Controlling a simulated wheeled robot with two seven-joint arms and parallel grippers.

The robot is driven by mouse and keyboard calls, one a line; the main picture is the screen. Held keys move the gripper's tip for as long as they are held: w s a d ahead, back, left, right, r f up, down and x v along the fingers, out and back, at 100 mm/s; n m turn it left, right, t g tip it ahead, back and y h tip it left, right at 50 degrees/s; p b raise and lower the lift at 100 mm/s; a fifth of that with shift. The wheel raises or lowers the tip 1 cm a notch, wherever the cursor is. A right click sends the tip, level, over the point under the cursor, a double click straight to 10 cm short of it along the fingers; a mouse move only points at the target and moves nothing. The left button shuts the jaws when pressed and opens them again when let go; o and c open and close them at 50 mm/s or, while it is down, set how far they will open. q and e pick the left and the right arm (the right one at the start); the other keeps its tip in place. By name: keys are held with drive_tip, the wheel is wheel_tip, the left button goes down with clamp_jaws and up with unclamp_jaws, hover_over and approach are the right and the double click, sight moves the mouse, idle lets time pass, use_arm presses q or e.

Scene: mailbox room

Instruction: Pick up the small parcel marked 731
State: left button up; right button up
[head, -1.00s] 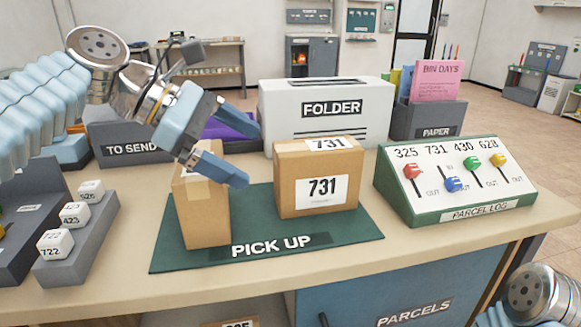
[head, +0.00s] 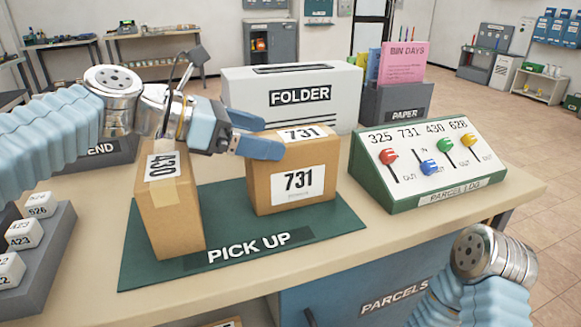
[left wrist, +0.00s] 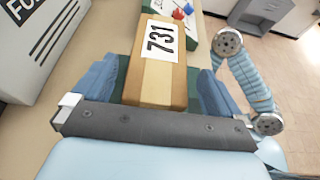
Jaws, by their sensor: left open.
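The small brown parcel marked 731 (head: 275,200) stands upright on the green PICK UP mat (head: 225,267), with labels on its front and top. My left gripper (head: 257,134) is open and empty at the parcel's upper left, pointing right; its near finger overlaps the top left corner in the head view. In the left wrist view the 731 parcel (left wrist: 158,82) lies ahead, centred between the spread fingers (left wrist: 155,85). I cannot tell how far the fingers reach around it. My right gripper is out of view; only part of my right arm shows at the lower right.
A taller parcel marked 430 (head: 167,215) stands on the mat's left, below my left wrist. The FOLDER box (head: 290,112) is behind, the PAPER holder (head: 397,103) behind right. The PARCEL LOG panel (head: 430,165) stands right. Numbered blocks (head: 25,234) sit at far left.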

sight(276, 138)
use_arm(q)
drive_tip(key=shift+x, duration=1.55)
drive_tip(key=shift+w, duration=0.1)
drive_tip(key=c, duration=1.8)
drive_tip(key=shift+o, duration=0.2)
drive_tip(key=shift+r, duration=0.1)
